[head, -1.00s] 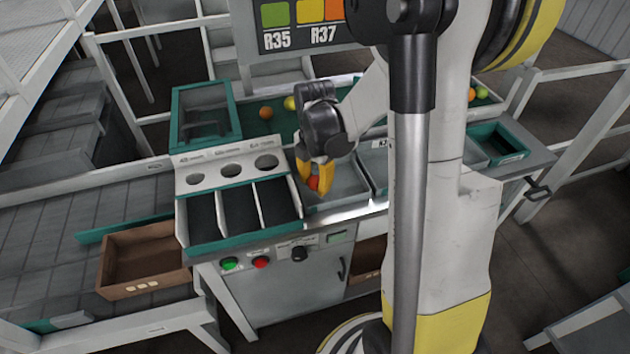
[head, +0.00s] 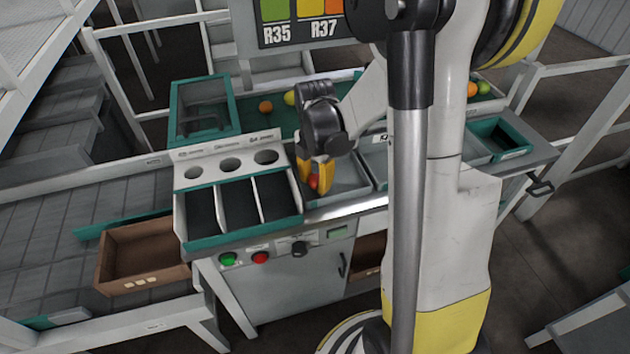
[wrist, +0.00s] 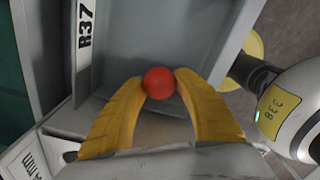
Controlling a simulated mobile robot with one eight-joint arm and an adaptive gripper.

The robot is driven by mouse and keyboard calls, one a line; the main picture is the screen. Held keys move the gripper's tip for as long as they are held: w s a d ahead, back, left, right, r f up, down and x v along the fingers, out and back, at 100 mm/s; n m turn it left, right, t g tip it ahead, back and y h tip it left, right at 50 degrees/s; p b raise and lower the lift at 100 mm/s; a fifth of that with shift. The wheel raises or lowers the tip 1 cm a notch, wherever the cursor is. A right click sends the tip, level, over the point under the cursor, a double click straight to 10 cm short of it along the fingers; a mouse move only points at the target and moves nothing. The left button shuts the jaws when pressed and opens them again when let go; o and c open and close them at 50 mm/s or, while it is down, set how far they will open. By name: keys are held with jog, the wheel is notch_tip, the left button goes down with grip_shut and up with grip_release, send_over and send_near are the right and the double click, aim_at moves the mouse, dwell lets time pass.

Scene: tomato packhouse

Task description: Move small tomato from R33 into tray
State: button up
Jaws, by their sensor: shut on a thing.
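My gripper (head: 316,170) points down with its yellow fingers closed on a small red tomato (wrist: 159,82). In the head view the tomato (head: 314,182) shows between the fingertips, at the grey bin (head: 350,178) just right of the three-compartment sorter. In the wrist view the tomato sits at the fingertips in front of the grey bin's floor (wrist: 180,35). A label reading R37 (wrist: 85,27) is on the wall beside it. Whether the tomato touches the bin floor is unclear. No R33 label is readable.
The sorter (head: 238,205) has dark compartments, teal edges and a panel with round holes behind. A brown crate (head: 143,255) stands at left. Loose tomatoes (head: 266,106) lie on the green belt behind. A teal-rimmed bin (head: 500,140) is at right.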

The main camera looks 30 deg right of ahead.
jog(key=shift+f+b, duration=0.45)
jog(key=shift+f, duration=0.1)
jog(key=o, duration=0.9)
jog(key=c, duration=0.3)
jog(key=shift+c, duration=0.2)
jog(key=shift+r, duration=0.15)
jog(key=shift+r+p, duration=2.65)
jog(key=shift+r, duration=0.8)
